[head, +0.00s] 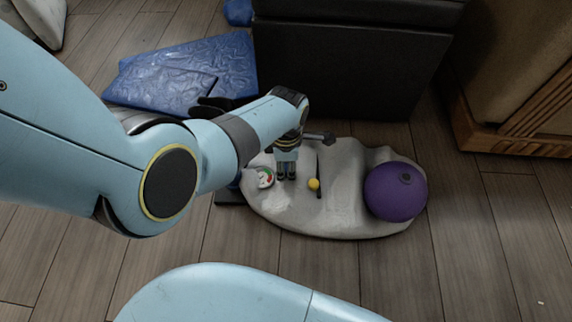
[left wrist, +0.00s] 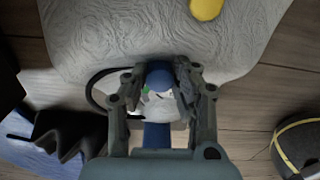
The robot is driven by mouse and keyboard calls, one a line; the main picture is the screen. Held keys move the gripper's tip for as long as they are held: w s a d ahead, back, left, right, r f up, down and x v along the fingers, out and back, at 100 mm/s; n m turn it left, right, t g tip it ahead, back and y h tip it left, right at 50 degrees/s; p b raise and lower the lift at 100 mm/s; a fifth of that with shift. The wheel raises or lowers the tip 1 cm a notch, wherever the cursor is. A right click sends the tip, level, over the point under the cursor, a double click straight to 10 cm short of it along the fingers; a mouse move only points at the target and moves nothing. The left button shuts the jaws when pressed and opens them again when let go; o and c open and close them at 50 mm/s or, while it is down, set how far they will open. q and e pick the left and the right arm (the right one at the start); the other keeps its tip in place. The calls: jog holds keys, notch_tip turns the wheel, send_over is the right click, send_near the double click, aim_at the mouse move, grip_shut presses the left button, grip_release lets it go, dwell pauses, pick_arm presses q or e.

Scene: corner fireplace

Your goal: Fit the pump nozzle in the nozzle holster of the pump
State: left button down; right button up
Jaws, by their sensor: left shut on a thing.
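My left gripper (head: 286,172) reaches down over a pale grey rug from the left in the head view. In the left wrist view its fingers (left wrist: 160,75) are shut on a blue piece (left wrist: 158,78), which I take for the pump nozzle; the fingers hide much of it. A round white gauge (head: 265,177) with red and green marks shows just left of the gripper; it also shows between the fingers in the left wrist view (left wrist: 160,107). A black hose (left wrist: 92,92) curves beside the fingers. I cannot make out the holster. My right gripper is out of view.
A purple ball (head: 396,191) sits on the rug's right end. A yellow knob with a thin dark stick (head: 314,184) lies between it and the gripper. A black box-like block (head: 340,70) stands behind, and a crumpled blue sheet (head: 180,70) lies at back left. Front floor is clear.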

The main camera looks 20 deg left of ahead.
pick_arm(q)
jog(key=c, duration=1)
grip_release()
